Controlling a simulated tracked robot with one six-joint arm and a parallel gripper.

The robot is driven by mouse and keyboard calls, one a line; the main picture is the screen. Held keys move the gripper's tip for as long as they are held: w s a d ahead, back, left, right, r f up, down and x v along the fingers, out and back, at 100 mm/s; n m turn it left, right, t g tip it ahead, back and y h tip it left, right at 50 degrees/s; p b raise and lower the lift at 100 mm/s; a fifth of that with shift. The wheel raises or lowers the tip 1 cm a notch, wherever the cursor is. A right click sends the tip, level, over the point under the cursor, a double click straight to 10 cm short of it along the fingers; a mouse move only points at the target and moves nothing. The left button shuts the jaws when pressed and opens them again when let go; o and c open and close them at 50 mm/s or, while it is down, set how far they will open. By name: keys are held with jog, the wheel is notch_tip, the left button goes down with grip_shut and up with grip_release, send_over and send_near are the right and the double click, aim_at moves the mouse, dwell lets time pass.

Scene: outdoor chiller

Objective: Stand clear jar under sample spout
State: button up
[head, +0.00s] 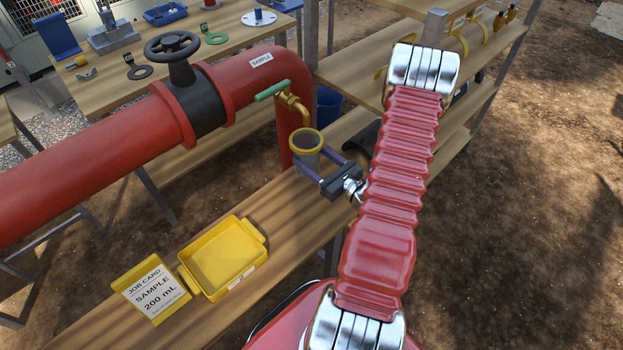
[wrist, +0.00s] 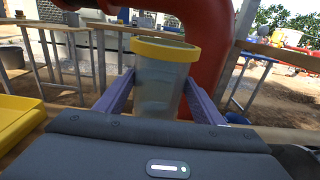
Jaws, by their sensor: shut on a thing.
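The clear jar (head: 306,158) has a yellow rim and looks empty and roughly upright. My gripper (head: 312,160) is shut on its sides, with one purple finger on each side. The wrist view shows the jar (wrist: 160,85) between both fingers, in front of the red pipe. The brass sample spout (head: 293,102) with a green lever hangs from the red pipe (head: 240,80). In the head view the spout's outlet is just above the jar's mouth. I cannot tell whether they line up in depth, or whether the jar's base touches the bench.
A yellow tray (head: 222,262) and a job card reading "SAMPLE 200 mL" (head: 152,292) sit on the wooden bench (head: 110,315). A black handwheel valve (head: 180,70) is on the pipe. Shelving (head: 480,75) stands to the right, and a blue bucket (head: 328,105) is behind.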

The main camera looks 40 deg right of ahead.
aim_at(316, 170)
jog(key=shift+f, duration=2.2)
jog(key=shift+f, duration=2.1)
jog(key=shift+f, duration=0.1)
jog(key=o, duration=2.1)
jog(key=shift+s+r, duration=0.2)
jog(key=shift+s, duration=5.85)
